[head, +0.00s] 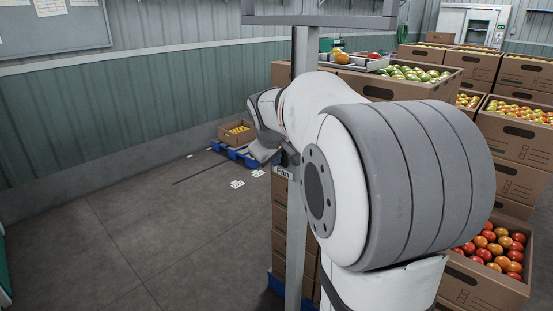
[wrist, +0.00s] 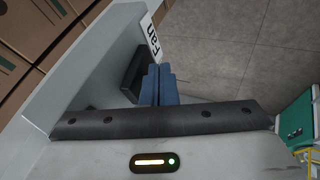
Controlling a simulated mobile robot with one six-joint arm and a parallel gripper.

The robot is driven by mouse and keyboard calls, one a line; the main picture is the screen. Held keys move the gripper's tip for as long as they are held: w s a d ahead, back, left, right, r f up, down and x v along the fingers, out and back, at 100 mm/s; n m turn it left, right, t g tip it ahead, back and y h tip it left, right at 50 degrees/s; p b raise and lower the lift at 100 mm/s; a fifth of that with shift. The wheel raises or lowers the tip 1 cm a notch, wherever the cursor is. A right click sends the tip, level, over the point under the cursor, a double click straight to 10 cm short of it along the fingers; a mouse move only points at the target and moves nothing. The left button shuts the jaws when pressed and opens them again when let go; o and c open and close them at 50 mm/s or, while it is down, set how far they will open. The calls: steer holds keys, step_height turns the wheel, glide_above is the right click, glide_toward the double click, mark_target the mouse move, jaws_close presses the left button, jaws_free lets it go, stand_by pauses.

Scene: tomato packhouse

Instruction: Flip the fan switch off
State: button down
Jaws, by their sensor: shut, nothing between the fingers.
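The fan switch (wrist: 132,73) is a dark block on a pale grey post (wrist: 105,75) in the wrist view. A white label reading "Fan" (wrist: 152,37) is beside it; the label also shows in the head view (head: 283,173). My gripper (wrist: 160,70) has its blue fingers shut and empty, with the tips right beside the switch. I cannot tell whether they touch it. The switch's lever position is hidden or too small to read. In the head view my arm covers part of the post (head: 296,235), and the switch is not distinguishable there.
Stacked cartons of tomatoes (head: 500,167) stand behind and right of the post. A small carton (head: 237,137) sits on a blue pallet by the wall. White papers (head: 237,184) lie on the floor. The floor (head: 130,230) at left is mostly clear.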

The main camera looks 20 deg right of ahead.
steer(key=shift+r+p, duration=0.4)
steer(key=shift+r, duration=0.3)
steer(key=s+a+r+b, duration=0.2)
steer(key=s+a+r, duration=0.3)
steer(key=s+a, duration=0.2)
steer(key=shift+s+a+r, duration=0.3)
steer(key=shift+a+r, duration=0.1)
steer(key=shift+a, duration=0.35)
